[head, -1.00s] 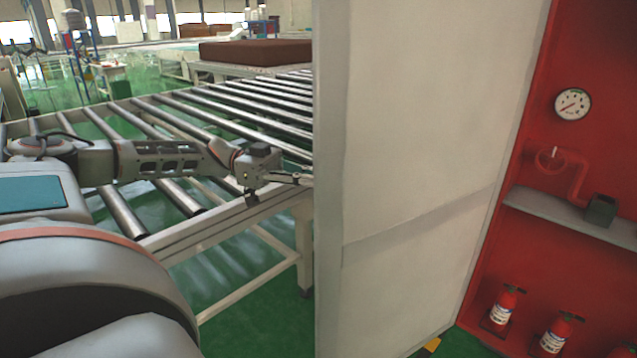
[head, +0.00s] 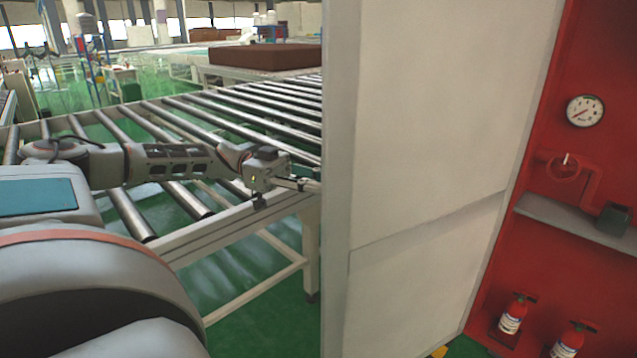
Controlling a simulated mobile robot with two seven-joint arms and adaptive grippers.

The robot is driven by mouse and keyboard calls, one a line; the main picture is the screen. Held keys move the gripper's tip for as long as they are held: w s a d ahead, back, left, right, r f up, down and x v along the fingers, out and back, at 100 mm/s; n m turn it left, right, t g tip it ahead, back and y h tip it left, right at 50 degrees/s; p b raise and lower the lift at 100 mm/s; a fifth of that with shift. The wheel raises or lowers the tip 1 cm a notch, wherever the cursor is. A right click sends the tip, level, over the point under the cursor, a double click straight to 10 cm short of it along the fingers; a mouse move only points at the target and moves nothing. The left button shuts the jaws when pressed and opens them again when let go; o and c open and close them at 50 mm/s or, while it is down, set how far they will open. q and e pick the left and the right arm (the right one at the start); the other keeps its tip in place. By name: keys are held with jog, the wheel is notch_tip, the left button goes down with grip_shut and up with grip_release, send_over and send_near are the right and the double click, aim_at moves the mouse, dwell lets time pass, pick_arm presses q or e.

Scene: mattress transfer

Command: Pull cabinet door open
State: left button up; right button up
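The cabinet door (head: 435,130) is a tall, pale grey-white panel standing open in the middle of the head view. To its right the red cabinet interior (head: 540,225) is exposed. My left gripper (head: 296,187) is at the door's left edge, in front of the roller conveyor. One finger reaches the edge, and the door hides the tip, so I cannot tell whether it is gripping anything. My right gripper is not in view.
Inside the cabinet are a round gauge (head: 585,111), a grey shelf (head: 570,222) and fire extinguishers (head: 512,316). A roller conveyor (head: 225,215) stands behind my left arm. A brown mattress (head: 265,56) lies farther back. Green floor shows below the conveyor.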

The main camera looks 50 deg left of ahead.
pick_arm(q)
jog(key=v, duration=1.2)
dwell(0.4)
